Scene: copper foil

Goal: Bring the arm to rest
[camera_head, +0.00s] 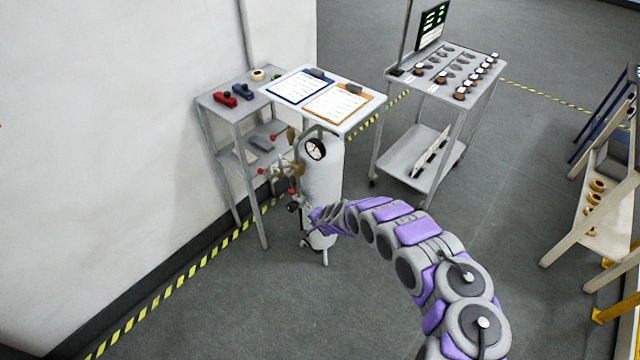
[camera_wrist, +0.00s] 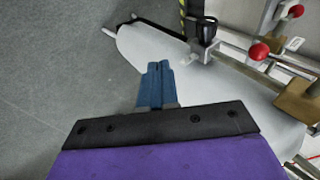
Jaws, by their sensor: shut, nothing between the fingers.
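My arm, purple and grey, reaches out from the lower right in the head view toward a white tank (camera_head: 322,180) with a round dial gauge (camera_head: 316,149). My gripper (camera_head: 306,243) is low beside the tank, partly hidden by my arm. In the wrist view my gripper (camera_wrist: 158,68) shows blue fingers together and empty. The pale tank body (camera_wrist: 150,52) lies behind the fingers there. I cannot tell whether they touch it.
Red-knobbed valves (camera_wrist: 258,51) and brass fittings (camera_head: 285,167) are close to my gripper. A trolley (camera_head: 400,153) with several small jars is at the back. A wooden rack (camera_head: 570,240) is at right. The floor between is clear.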

